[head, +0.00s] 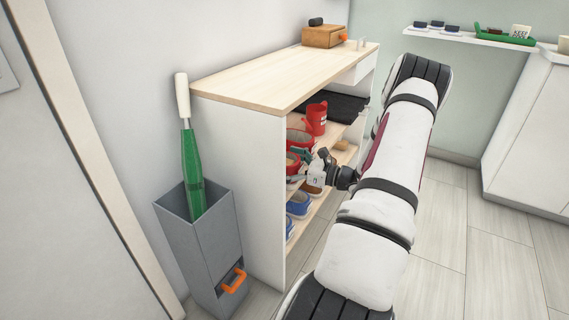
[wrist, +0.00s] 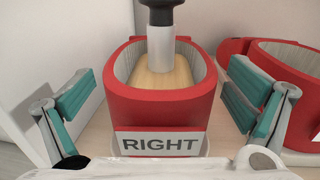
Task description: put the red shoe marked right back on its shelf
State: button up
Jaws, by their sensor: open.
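The red shoe marked RIGHT (wrist: 163,108) stands upright on a light wood shelf, its grey label facing the wrist camera. My gripper (wrist: 162,92) is open, with one teal-padded finger on each side of the shoe and a visible gap at both sides. In the head view my gripper (head: 312,165) reaches into the open front of the shelf unit (head: 262,145), at a red shoe (head: 292,163). A grey post with a black top (wrist: 160,45) shows over the shoe's opening; I cannot tell what it is.
A second red shoe (wrist: 287,70) is close on the right. A white side wall (wrist: 60,50) is close on the left. Blue shoes (head: 298,205) are on a lower shelf. A red labelled item (head: 316,118) is further along. A grey bin (head: 205,250) stands outside the unit.

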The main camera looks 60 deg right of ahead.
jog(key=s+d, duration=0.2)
jog(key=s, duration=0.9)
jog(key=shift+s, duration=0.25)
jog(key=shift+d, duration=0.15)
